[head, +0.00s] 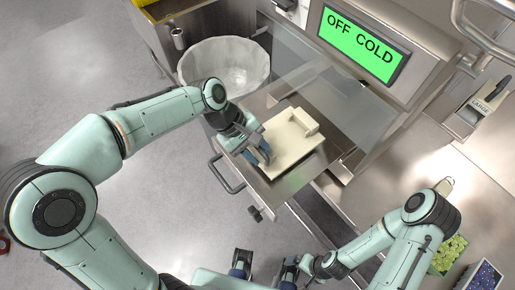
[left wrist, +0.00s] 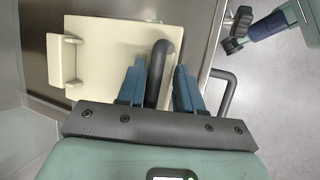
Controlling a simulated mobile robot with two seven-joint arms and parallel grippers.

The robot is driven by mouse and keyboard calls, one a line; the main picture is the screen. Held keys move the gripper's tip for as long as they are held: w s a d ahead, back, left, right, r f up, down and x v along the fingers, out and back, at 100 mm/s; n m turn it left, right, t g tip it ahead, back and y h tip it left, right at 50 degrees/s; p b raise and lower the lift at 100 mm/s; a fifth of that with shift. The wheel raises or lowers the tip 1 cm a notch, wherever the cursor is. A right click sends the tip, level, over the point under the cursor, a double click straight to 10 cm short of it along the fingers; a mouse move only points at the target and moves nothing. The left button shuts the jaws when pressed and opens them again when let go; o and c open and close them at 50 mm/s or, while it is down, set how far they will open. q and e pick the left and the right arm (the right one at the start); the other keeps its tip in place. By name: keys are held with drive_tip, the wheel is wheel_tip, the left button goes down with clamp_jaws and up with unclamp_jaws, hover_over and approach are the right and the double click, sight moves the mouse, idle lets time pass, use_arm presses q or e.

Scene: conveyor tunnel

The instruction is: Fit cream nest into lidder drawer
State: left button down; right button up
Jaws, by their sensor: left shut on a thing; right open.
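The cream nest (head: 292,143), a flat plate with a raised block at its far end, lies in or just over the pulled-out metal lidder drawer (head: 258,104). I cannot tell whether it is fully seated. My left gripper (head: 262,154) is at its near side. In the left wrist view the gripper (left wrist: 160,85) is shut on the nest's dark curved handle (left wrist: 163,52), with the cream plate (left wrist: 104,45) beside the fingers. The drawer's own handle (head: 227,176) is apart from the fingers. My right gripper (head: 264,268) is open and empty, low in the head view.
A lined white bin (head: 225,65) stands left of the drawer. A green screen (head: 362,43) reads OFF COLD behind a clear panel. A holder marked LARGE (head: 483,106) is at the right. Containers of green (head: 449,254) and dark blue (head: 485,277) items sit lower right.

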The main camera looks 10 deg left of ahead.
use_arm(q)
drive_tip(key=shift+f, duration=0.1)
drive_tip(key=shift+f+b, duration=0.65)
drive_tip(key=shift+f, duration=0.65)
idle(0.6)
drive_tip(key=c, duration=0.7)
unclamp_jaws()
drive_tip(key=shift+o, duration=0.2)
drive_tip(key=shift+s, duration=0.1)
drive_tip(key=p+v, duration=0.2)
drive_tip(key=v, duration=1.1)
drive_tip(key=shift+r, duration=0.2)
